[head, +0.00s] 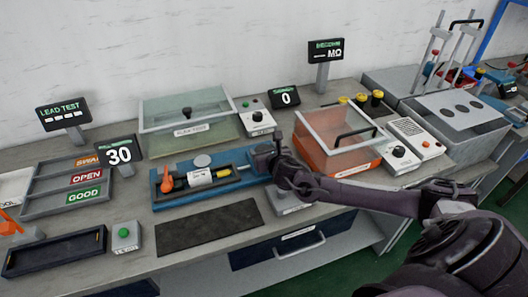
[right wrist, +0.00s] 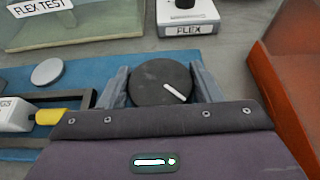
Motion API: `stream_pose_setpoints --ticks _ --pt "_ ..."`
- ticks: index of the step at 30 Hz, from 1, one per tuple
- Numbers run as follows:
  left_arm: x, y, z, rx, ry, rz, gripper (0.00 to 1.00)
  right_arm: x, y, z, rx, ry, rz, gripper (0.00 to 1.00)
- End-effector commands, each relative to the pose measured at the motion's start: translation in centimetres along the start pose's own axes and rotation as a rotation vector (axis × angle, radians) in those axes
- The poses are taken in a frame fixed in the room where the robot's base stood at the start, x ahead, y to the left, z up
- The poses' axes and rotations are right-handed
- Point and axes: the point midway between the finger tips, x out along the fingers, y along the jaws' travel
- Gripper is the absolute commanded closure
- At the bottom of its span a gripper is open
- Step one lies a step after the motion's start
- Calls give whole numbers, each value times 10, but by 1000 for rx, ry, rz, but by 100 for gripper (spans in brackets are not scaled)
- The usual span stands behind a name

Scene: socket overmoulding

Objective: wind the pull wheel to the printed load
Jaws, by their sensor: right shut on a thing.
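The pull wheel (right wrist: 150,82) is a dark round disc with a short white mark that points to the lower right in the right wrist view. My right gripper (head: 268,158) is shut on the wheel, with one grey finger on each side of its rim. In the head view the gripper hides the wheel. The blue pull fixture (head: 168,203) holds an orange lever (head: 166,181) and a white labelled block (head: 200,177) with a yellow end. The print on the block is too small to read. My left gripper is not in view.
One display (head: 120,153) reads 30, another (head: 286,96) reads 0. An orange-based clear-lidded box (head: 335,150) stands right of my gripper. The flex test box (head: 188,108) stands behind the fixture. A dark mat (head: 208,228) lies clear in front. Sorting trays (head: 62,206) are at left.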

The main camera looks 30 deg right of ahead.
Motion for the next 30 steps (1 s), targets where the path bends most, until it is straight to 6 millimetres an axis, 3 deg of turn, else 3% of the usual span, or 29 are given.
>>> stream_pose_setpoints --ticks 6,7,12,22,30 --pt "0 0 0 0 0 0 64 0 0 1 2 -1 1 64" --pt "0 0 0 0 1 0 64 0 0 1 2 -1 1 39" --pt "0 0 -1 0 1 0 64 0 0 1 1 0 1 20" --pt "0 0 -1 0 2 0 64 -4 -1 0 -1 1 1 20" --pt "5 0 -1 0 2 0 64 -42 -1 -2 -4 1 2 20"
